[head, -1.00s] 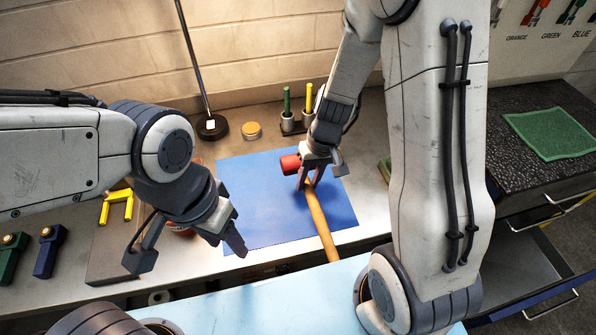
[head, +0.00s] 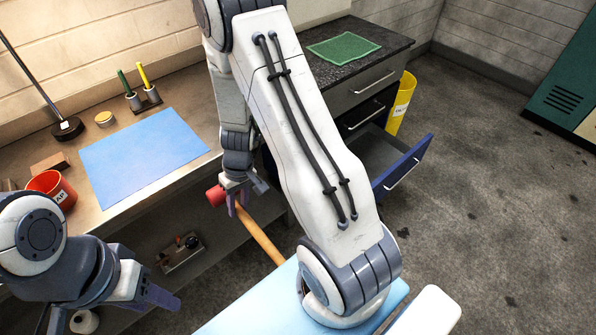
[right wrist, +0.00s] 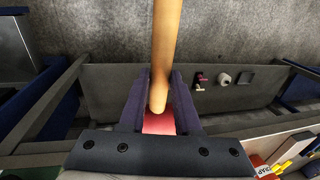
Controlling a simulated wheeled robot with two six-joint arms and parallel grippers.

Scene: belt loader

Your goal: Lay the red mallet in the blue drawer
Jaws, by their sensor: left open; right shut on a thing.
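The red mallet has a red head (head: 216,195) and a long wooden handle (head: 262,240). My right gripper (head: 238,205) is shut on it near the head and holds it in the air off the front edge of the bench. In the right wrist view the handle (right wrist: 166,50) runs up between the fingers, with the red head (right wrist: 158,122) behind it. The blue drawer (head: 408,168) stands open to the right of my right arm, which hides part of its inside. My left gripper (head: 150,296) is open and empty at the lower left.
The steel bench (head: 130,215) holds a blue mat (head: 145,152), a red cup (head: 52,187) and pen holders. A dark-topped cabinet (head: 385,48) carries a green cloth (head: 344,47). A yellow bin (head: 402,103) stands behind the drawer. The floor at right is clear.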

